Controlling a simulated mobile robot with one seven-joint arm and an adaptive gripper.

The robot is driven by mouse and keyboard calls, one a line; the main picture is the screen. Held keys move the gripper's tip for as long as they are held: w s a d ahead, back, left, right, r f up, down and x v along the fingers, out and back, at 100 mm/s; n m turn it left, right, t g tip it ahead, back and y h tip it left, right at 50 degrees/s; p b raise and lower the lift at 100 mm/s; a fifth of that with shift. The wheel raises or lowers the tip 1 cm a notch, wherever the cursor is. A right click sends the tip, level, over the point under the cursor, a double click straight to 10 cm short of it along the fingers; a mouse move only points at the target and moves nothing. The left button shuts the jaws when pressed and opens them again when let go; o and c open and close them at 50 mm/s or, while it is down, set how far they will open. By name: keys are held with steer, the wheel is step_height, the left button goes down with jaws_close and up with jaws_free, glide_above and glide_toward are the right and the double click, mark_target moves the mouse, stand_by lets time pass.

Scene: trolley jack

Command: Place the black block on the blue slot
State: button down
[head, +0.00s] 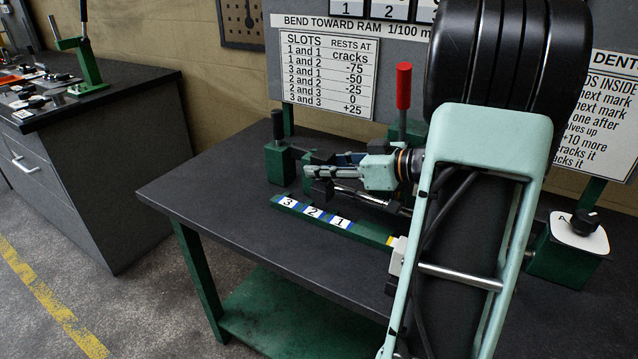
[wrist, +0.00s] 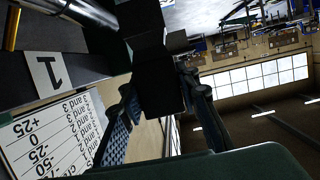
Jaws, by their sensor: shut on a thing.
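My gripper (head: 322,172) reaches left over the table, above and behind the green rail (head: 370,235). The rail carries white tiles numbered 3, 2 and 1, with blue slot marks (head: 325,218) between them. In the wrist view the black block (wrist: 162,85) shows as a dark shape between my gripper's blue-textured fingers (wrist: 162,115), which are shut on it. The block's outline is hard to make out in the head view, where the fingers and shadow cover it. The gripper and block are apart from the rail.
A green post with a black knob (head: 278,160) stands just left of my gripper. A red-handled lever (head: 403,100) stands behind it. A green box with a white top (head: 580,236) is at the right. The table's front left (head: 215,200) is clear.

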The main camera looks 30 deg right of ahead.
mark_target(333, 181)
steer(key=shift+w+d+f, duration=0.1)
steer(key=shift+w+f, duration=0.15)
steer(key=shift+w, duration=0.05)
steer(key=shift+w+d+f+b, duration=0.1)
steer(key=shift+f+b, duration=0.1)
steer(key=shift+f, duration=0.4)
steer(key=shift+w+a+f+b, duration=0.1)
steer(key=shift+f+b, duration=0.15)
steer(key=shift+f, duration=0.4)
steer(key=shift+w+d+f+b, duration=0.1)
steer(key=shift+f+b, duration=0.1)
steer(key=shift+f, duration=0.4)
steer(key=shift+f, duration=0.1)
steer(key=c, duration=1.5)
jaws_free()
steer(key=shift+f, duration=0.15)
steer(key=shift+o, duration=0.2)
steer(key=shift+s+r, duration=0.1)
steer(key=shift+r, duration=0.1)
steer(key=p+v, duration=0.2)
steer(key=v, duration=1)
steer(key=shift+r, duration=0.1)
